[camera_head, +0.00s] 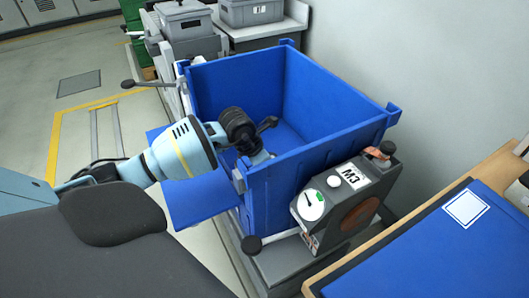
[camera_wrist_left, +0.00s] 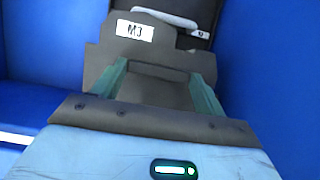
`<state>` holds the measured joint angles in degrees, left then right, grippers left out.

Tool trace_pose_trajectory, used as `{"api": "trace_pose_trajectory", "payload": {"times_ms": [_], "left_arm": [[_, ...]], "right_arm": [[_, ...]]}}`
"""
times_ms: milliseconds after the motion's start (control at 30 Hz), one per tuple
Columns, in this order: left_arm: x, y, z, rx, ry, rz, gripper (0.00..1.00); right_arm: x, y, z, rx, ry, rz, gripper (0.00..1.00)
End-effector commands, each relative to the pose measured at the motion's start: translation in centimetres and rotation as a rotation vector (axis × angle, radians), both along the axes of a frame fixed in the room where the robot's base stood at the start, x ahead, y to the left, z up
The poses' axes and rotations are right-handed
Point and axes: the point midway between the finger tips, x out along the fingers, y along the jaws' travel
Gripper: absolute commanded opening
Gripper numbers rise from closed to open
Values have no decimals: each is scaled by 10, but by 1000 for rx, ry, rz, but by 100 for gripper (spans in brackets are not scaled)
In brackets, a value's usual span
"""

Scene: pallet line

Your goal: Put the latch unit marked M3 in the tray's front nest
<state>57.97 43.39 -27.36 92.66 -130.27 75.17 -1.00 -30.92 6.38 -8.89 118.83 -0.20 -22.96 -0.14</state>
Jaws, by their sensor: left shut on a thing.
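My left gripper (camera_wrist_left: 160,88) is shut on a dark grey latch unit (camera_wrist_left: 100,62), its teal fingers on either side of the part. In the left wrist view the unit has a white label that reads as M3, though the last character is blurred. The tray's front nest cannot be made out for certain. My right gripper is not in view.
A grey box (camera_head: 313,235) with a dial and an upside-down label stands outside the bin's near right side. A blue panel with a white-outlined square (camera_head: 466,209) lies on a wooden bench at the right. Grey lidded crates (camera_head: 250,12) stand behind the bin.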

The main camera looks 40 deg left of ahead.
Motion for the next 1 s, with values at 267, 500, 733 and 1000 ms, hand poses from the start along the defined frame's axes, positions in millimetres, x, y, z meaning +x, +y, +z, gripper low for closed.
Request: {"api": "trace_pose_trajectory", "payload": {"times_ms": [267, 500, 733, 1000], "left_arm": [[1, 4, -20, 3, 1, 3, 25], [1, 4, -36, 1, 4, 4, 25], [0, 0, -67, 0, 3, 3, 25], [0, 1, -69, 3, 0, 2, 25]], "right_arm": [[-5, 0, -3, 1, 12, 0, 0], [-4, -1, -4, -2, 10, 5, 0], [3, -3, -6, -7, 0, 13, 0], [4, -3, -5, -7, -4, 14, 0]]}}
